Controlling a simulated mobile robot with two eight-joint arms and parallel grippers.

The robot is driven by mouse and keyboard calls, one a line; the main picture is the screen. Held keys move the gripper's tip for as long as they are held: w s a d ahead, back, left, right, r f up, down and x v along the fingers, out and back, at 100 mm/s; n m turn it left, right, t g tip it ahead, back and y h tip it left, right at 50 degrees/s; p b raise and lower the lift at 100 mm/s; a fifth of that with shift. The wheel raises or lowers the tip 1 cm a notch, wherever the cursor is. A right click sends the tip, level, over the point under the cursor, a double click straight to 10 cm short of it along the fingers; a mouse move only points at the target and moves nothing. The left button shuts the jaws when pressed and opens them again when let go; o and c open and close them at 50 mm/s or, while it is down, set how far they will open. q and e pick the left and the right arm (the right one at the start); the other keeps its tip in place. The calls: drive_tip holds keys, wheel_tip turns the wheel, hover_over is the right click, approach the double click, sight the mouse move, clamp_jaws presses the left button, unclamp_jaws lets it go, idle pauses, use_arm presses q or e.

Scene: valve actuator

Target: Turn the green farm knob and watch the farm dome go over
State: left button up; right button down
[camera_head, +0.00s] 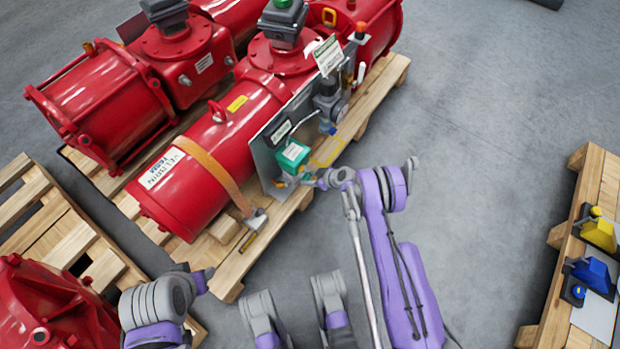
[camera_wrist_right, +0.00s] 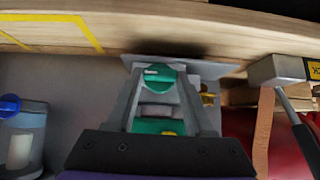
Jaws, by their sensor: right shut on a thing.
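The green knob (camera_wrist_right: 155,76) sits between the two grey fingers of my right gripper (camera_wrist_right: 157,88) in the right wrist view. The fingers are shut on it. In the head view my right gripper (camera_head: 308,181) reaches in from the right, just below a green box (camera_head: 293,155) on the panel of the front red actuator; the knob is mostly hidden there. A grey box with a small green top (camera_head: 284,4) stands on that actuator at the top edge. It may be the farm dome, but it is cut off and I cannot tell its position.
The red actuator (camera_head: 228,140) lies strapped on a wooden pallet (camera_head: 247,262). A grey gauge-like unit (camera_head: 329,100) is mounted right of the green box. Yellow and blue devices (camera_head: 598,233) stand on a pallet at the far right. The floor between is clear.

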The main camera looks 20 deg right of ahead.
drive_tip(key=shift+c, duration=1.4)
unclamp_jaws()
drive_tip(key=p+v, duration=0.2)
drive_tip(key=v, duration=0.9)
drive_tip(key=shift+p, duration=0.4)
drive_tip(key=shift+w, duration=0.1)
